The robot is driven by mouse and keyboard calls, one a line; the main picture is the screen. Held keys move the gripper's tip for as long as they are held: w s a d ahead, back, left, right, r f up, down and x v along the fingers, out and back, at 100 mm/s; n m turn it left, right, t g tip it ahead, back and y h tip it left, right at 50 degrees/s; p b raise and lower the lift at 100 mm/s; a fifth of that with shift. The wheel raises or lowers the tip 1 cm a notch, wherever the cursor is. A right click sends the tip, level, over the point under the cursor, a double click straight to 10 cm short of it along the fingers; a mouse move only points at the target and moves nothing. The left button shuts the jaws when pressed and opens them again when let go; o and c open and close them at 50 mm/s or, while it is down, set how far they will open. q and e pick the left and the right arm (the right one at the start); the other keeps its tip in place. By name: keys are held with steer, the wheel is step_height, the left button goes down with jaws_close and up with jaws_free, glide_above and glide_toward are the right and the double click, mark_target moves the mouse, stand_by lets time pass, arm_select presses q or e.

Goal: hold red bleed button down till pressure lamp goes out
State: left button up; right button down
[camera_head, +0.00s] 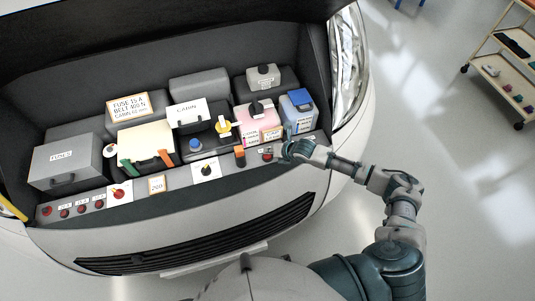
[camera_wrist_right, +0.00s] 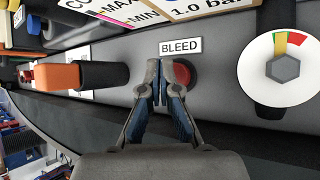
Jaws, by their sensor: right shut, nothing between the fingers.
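The red bleed button (camera_wrist_right: 181,77) sits in a dark ring on the grey panel, under a white BLEED label (camera_wrist_right: 180,47) in the wrist view. In the head view the button (camera_head: 267,155) is a small red spot near the panel's right end. My right gripper (camera_wrist_right: 160,68) is shut and empty, its fingertips just left of the button and overlapping its ring in the picture. I cannot tell if they touch it. In the head view my right gripper (camera_head: 281,153) is right beside the button. I cannot make out the pressure lamp. My left gripper is out of view.
An orange-handled lever (camera_wrist_right: 62,76) is left of the button, and a round dial (camera_wrist_right: 283,68) with a coloured arc is right. A blue-capped container (camera_head: 299,108) and pink container (camera_head: 260,122) stand behind the panel. A shelf cart (camera_head: 505,72) stands far right.

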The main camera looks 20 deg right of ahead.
mark_target(269, 156)
stand_by(0.3)
step_height(269, 156, up, 5)
steer(key=p, duration=0.4)
stand_by(0.4)
steer(key=shift+s, duration=0.1)
